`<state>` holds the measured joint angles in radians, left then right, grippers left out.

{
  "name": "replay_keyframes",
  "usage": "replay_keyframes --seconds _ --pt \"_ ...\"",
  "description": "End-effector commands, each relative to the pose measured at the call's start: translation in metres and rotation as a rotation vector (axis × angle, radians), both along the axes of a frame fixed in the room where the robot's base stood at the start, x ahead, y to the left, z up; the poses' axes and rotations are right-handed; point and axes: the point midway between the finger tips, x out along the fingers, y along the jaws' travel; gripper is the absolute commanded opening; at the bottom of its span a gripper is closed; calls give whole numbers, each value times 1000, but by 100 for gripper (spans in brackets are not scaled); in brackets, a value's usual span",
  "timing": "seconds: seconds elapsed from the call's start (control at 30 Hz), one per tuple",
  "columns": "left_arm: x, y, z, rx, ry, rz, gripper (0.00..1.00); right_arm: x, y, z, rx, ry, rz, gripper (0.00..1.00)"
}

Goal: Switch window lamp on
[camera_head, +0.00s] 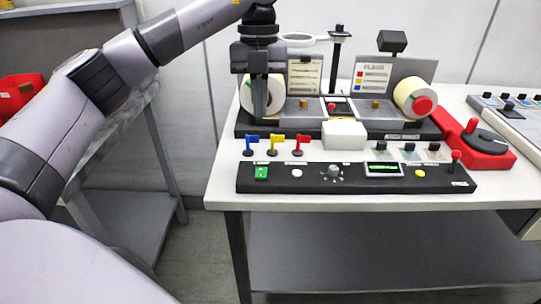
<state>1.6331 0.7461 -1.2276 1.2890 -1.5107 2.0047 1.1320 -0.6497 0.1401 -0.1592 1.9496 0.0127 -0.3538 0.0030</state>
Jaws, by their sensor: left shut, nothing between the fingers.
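The label rewinder (305,128) stands on the white table. A small dark window with a red piece (334,107) sits at its middle, between the two reels. A black lamp-like head (392,41) stands on a post behind it. The black control panel (300,184) lies along the table's front, with a green switch (261,173), a white button (297,173), a grey knob (334,172), a lit green display (383,169) and a yellow button (420,173). Which control works the lamp I cannot tell. My left gripper (260,112) points down, shut and empty, in front of the left reel.
Blue, yellow and red levers (274,146) stand behind the panel's left part. A white box (344,134) sits behind its middle. A red-knobbed lever (456,157) stands at its right end. A red base with a black dial (483,142) is farther right. Red bins (20,95) are far left.

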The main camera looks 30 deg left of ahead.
Motion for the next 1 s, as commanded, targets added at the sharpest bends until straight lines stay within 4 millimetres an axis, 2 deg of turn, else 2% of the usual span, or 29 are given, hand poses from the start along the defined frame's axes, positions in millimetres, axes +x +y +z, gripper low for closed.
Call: replay_keyframes --seconds 0.33,0.47,0.67,1.0 --pt "0 3 2 8 0 7 0 0 0 0 0 1 0 43" --pt "-1 2 -4 8 2 6 0 0 0 -2 0 1 0 43" --pt "-4 1 -30 7 4 5 0 0 0 -10 0 1 0 43" --pt "-12 -4 -99 8 4 6 0 -1 0 -4 0 2 0 43"
